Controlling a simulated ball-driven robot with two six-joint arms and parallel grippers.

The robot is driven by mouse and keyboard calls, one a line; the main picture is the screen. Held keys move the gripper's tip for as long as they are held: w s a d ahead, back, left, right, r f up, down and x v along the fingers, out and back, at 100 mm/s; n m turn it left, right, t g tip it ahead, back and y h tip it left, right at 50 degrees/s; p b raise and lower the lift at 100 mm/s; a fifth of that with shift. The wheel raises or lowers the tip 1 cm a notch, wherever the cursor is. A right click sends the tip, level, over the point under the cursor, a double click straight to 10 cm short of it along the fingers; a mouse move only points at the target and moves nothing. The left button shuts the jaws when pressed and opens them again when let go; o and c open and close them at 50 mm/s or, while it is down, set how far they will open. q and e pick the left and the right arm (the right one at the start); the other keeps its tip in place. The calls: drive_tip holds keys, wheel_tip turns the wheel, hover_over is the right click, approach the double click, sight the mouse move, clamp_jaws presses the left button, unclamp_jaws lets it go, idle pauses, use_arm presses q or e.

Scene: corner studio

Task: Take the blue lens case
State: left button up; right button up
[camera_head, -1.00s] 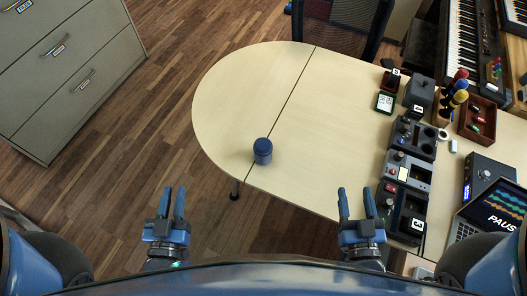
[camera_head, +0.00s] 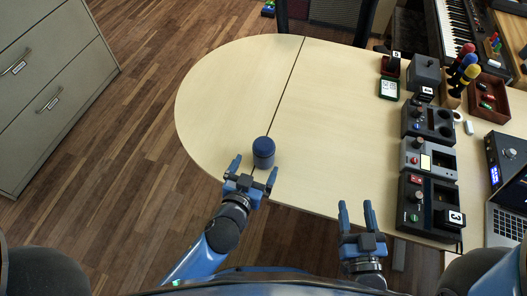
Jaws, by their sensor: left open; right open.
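The blue lens case (camera_head: 263,153) is a short dark-blue cylinder. It stands upright on the rounded left part of the pale table (camera_head: 340,120), close to the near edge. My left gripper (camera_head: 253,172) is open just in front of the case, its two fingers pointing towards it. The fingers look spread wide, and I cannot tell whether one touches the case. My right gripper (camera_head: 358,215) is open and empty, near the table's front edge, to the right of the case.
Grey devices with knobs (camera_head: 428,155) line the table's right side. A wooden box (camera_head: 489,97), handled tools (camera_head: 461,68) and a laptop (camera_head: 507,220) are also there. The table around the case is clear. A filing cabinet (camera_head: 50,90) stands at the left.

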sight(260, 157)
use_arm(q)
drive_tip(key=shift+w+a+f+n, duration=0.1)
drive_tip(key=shift+w+f+n, duration=0.05)
drive_tip(key=shift+w+n, duration=0.15)
drive_tip(key=x, duration=0.5)
drive_tip(key=shift+f+p, duration=0.1)
drive_tip(key=shift+p, duration=0.3)
drive_tip(key=x, duration=0.2)
drive_tip(key=p+x, duration=0.1)
drive_tip(key=x, duration=0.1)
drive_tip(key=shift+w, duration=0.6)
drive_tip(key=c, duration=1.1)
drive_tip(key=shift+c, duration=1)
drive_tip(key=shift+r, duration=0.25)
